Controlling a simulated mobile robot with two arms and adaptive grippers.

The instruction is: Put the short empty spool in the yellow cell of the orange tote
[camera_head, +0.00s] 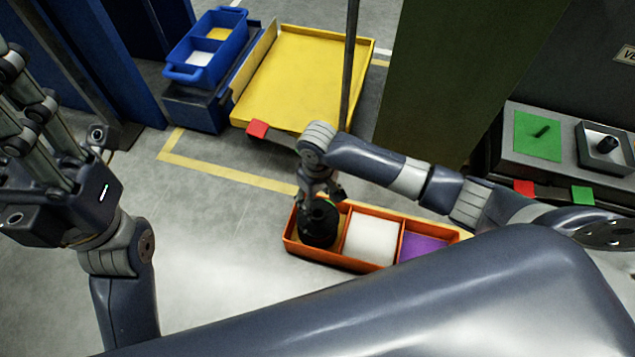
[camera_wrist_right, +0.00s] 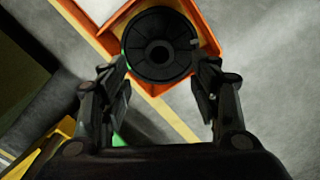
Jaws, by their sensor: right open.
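The orange tote (camera_head: 377,266) lies on the floor, with a left cell, a white middle cell (camera_head: 371,237) and a purple right cell (camera_head: 421,247). A black spool (camera_head: 318,226) sits in the left cell; a little yellow shows beside it. In the right wrist view the spool (camera_wrist_right: 160,50) is seen end-on, inside the tote's corner (camera_wrist_right: 205,20). My right gripper (camera_head: 322,194) is just above the spool, open, its fingertips (camera_wrist_right: 160,68) on either side; contact cannot be told. My left gripper (camera_head: 30,115) is raised at far left, away from the tote; its fingertips are unclear.
A yellow platform (camera_head: 300,75) stands behind the tote, with a dark upright pole (camera_head: 349,70) near it. A blue two-cell tote (camera_head: 210,45) is at the back left. A bench (camera_head: 565,150) at right carries a green pad (camera_head: 537,135). Floor left of the tote is clear.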

